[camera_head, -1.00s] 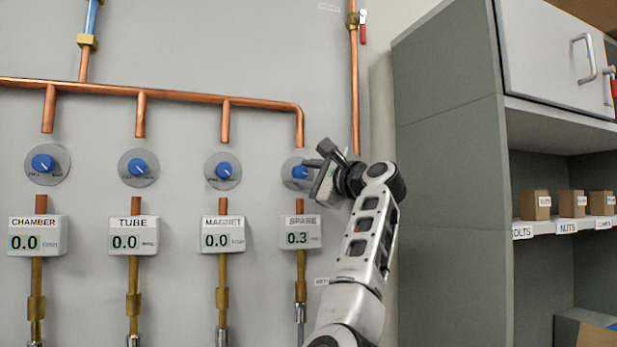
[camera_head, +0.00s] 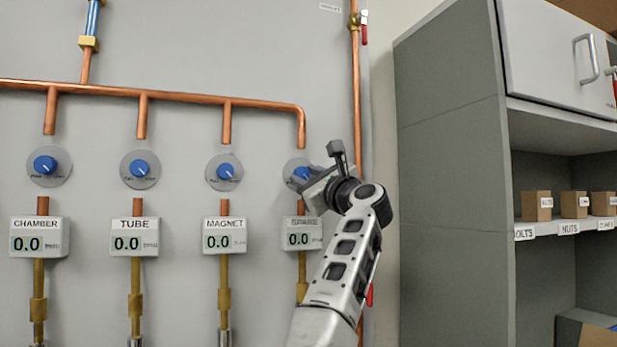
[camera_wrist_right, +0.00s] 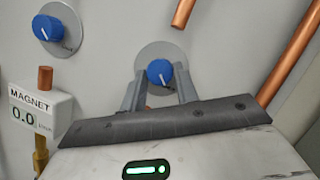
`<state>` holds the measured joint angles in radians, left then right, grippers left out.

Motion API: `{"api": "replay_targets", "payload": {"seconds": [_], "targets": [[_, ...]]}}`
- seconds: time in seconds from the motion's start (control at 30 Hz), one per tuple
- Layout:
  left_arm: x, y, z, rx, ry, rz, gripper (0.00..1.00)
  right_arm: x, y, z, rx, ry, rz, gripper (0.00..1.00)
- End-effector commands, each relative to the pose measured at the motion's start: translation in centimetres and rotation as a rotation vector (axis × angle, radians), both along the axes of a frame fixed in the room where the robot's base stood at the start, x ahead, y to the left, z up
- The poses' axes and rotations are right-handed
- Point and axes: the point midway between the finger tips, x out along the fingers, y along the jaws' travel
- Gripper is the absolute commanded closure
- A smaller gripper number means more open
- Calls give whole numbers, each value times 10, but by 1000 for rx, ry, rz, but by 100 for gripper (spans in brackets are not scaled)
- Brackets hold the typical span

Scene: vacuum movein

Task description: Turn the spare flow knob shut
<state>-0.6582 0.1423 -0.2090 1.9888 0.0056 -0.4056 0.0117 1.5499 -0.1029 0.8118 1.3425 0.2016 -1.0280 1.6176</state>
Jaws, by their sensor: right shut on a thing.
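The blue spare flow knob (camera_head: 300,174) sits on a round grey plate at the right end of the row, partly hidden by my right gripper (camera_head: 306,178). In the right wrist view the knob (camera_wrist_right: 160,72) is between the two fingers of my right gripper (camera_wrist_right: 161,82), which is shut on it. The spare meter (camera_head: 302,234) below reads 0.0. My left gripper is not in view.
The chamber (camera_head: 45,165), tube (camera_head: 139,168) and magnet (camera_head: 224,171) knobs are in a row to the left, with meters at 0.0. A copper pipe (camera_head: 150,95) runs above. A grey cabinet (camera_head: 455,190) stands at the right.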

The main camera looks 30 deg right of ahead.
Motion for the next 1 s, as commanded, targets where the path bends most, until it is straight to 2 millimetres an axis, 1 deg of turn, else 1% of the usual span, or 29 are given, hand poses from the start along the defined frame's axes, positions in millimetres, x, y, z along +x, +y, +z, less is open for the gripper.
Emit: {"api": "replay_targets", "payload": {"seconds": [0.37,0.4,0.43,0.47,0.7,0.8,0.87,0.97,1.0], "targets": [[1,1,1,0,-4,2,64,0,0,0,6,-1,1,92],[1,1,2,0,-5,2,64,0,0,0,6,-1,1,59],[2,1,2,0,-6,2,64,0,0,0,6,-1,1,50],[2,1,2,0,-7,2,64,0,0,0,6,-1,1,48],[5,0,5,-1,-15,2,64,0,0,0,4,-1,1,48],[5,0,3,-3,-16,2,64,-3,0,-2,4,-1,1,48],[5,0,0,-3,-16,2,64,-9,0,-5,3,-3,-1,48],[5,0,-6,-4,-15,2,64,-24,0,-12,4,-3,-3,48],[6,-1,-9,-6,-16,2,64,-32,0,-15,3,-4,-3,48]]}}
